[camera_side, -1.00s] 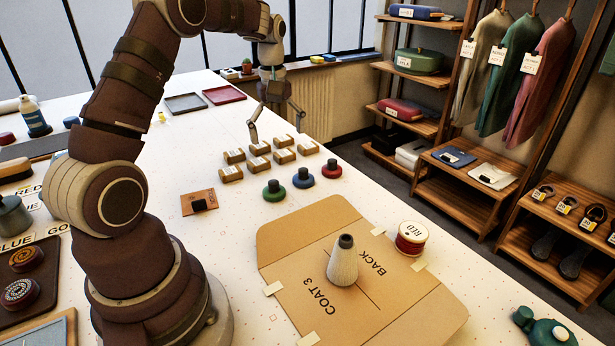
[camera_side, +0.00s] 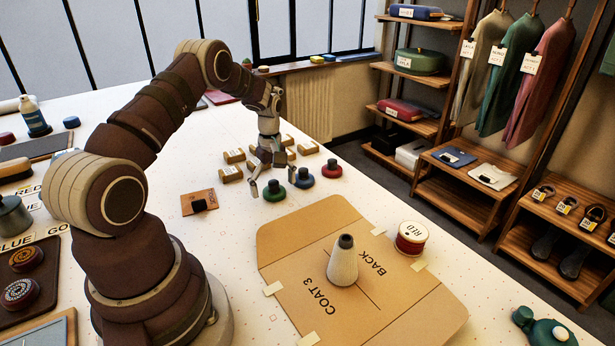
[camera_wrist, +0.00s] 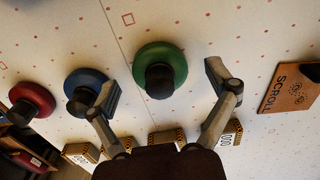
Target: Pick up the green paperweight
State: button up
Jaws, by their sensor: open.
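The green paperweight (camera_side: 274,191) is a round green disc with a black knob, standing upright on the white table. In the wrist view the green paperweight (camera_wrist: 160,69) lies between and just beyond my open fingertips. My gripper (camera_side: 271,184) is open and empty, just above it, with one finger on each side. My gripper also shows in the wrist view (camera_wrist: 162,92). The blue paperweight (camera_side: 303,178) and the red paperweight (camera_side: 331,170) stand in a row to its right; in the wrist view they lie to its left. I cannot tell whether any finger touches the green one.
Several small labelled boxes (camera_side: 233,156) stand just behind the paperweights. A brown scroll card (camera_side: 199,201) lies to the left. Bare table surrounds the green paperweight's left side.

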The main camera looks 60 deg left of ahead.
jog(key=c, duration=1.3)
jog(key=shift+c, duration=0.3)
jog(key=shift+r, duration=0.1)
